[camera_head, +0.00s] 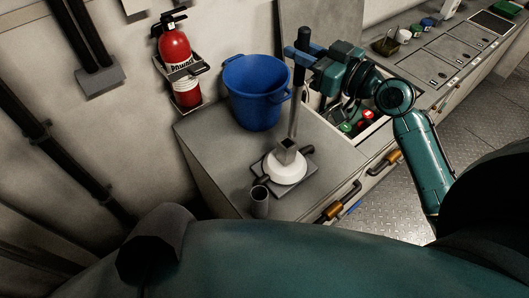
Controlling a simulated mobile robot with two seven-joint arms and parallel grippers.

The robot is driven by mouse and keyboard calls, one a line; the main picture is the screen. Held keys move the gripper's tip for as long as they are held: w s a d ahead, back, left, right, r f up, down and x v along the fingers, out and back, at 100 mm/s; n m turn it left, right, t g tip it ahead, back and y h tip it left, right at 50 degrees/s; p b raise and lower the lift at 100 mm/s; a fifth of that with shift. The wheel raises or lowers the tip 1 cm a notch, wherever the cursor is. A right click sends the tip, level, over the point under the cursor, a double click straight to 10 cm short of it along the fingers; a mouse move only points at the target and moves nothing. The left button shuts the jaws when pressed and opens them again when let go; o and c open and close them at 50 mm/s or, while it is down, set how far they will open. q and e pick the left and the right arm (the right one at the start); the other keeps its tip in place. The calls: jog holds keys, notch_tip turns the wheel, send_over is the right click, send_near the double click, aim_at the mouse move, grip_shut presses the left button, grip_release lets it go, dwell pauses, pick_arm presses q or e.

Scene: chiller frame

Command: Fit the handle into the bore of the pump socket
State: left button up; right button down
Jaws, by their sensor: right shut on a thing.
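My right gripper (301,55) comes in from the right and is shut on the handle (295,105). The handle is a long grey rod with a dark grip at its top, held nearly upright. The pump socket (287,152) is a grey square piece with a dark opening, on a round white base on the counter. The rod's lower end shows just above and behind the socket's opening in the picture; I cannot tell whether they touch. My left gripper is not in view.
A blue bucket (252,92) stands behind and left of the pump. A short grey cylinder (260,203) stands in front of it. A fire extinguisher (178,65) hangs on the wall. An open drawer (377,126) with red and green items lies to the right.

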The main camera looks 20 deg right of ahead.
aim_at(301, 94)
jog(key=shift+w+a+r, duration=0.1)
jog(key=shift+w+a, duration=0.1)
jog(key=shift+w, duration=0.1)
jog(key=shift+w+a, duration=0.1)
notch_tip(301, 94, down, 10)
jog(key=shift+r+b, duration=0.2)
jog(key=shift+b, duration=0.65)
jog(key=shift+f, duration=0.1)
jog(key=shift+f+b, duration=0.3)
jog(key=shift+b, duration=0.05)
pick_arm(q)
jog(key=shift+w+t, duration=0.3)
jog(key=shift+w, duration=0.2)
pick_arm(e)
jog(key=c, duration=1.3)
grip_release()
jog(key=shift+r, duration=0.1)
jog(key=shift+o, duration=0.2)
